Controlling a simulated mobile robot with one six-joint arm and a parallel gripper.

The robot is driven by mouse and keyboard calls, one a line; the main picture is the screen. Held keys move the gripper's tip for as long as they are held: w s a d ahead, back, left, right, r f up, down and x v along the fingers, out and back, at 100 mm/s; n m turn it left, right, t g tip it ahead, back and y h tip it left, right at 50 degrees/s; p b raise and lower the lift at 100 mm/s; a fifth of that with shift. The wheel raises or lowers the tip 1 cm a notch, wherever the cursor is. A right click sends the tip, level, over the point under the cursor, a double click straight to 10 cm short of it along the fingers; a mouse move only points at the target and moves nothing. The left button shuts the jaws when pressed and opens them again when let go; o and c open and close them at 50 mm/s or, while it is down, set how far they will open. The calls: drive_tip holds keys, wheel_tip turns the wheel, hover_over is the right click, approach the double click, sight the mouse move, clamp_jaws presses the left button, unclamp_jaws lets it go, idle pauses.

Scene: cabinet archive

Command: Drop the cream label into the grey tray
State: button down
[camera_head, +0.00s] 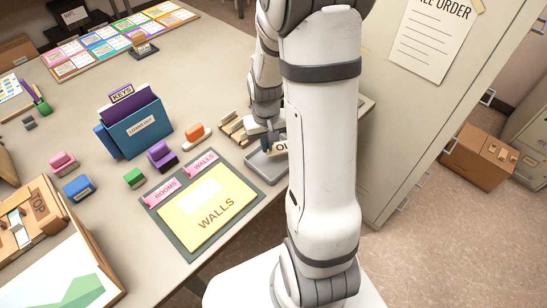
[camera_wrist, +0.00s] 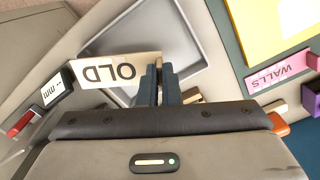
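The cream label (camera_head: 280,148), marked OLD, is at my gripper (camera_head: 268,140). In the wrist view the cream label (camera_wrist: 112,71) sticks out to the left from my gripper's dark blue fingertips (camera_wrist: 160,82), which are close together on its right end. The grey tray (camera_head: 262,169) lies on the desk below, partly hidden by my arm. In the wrist view the grey tray (camera_wrist: 190,32) shows behind the label and fingers. The label appears to be held above the tray; the exact height is unclear.
A green board with a yellow WALLS card (camera_head: 207,208) and pink tags lies left of the tray. A wooden rack (camera_head: 233,127), an orange block (camera_head: 194,132) and a purple stamp (camera_head: 162,154) stand nearby. A tall cabinet (camera_head: 400,100) rises at right, beyond the desk edge.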

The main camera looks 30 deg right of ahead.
drive_tip(key=shift+f+b, duration=0.35)
drive_tip(key=shift+f, duration=0.6)
drive_tip(key=shift+s, duration=0.1)
drive_tip(key=c, duration=1.6)
unclamp_jaws()
drive_tip(key=shift+r, duration=0.1)
drive_tip(key=shift+o, duration=0.2)
wheel_tip(320, 180, up, 7)
drive_tip(key=shift+f+b, duration=0.1)
drive_tip(key=shift+b, duration=0.2)
drive_tip(key=shift+r, duration=0.5)
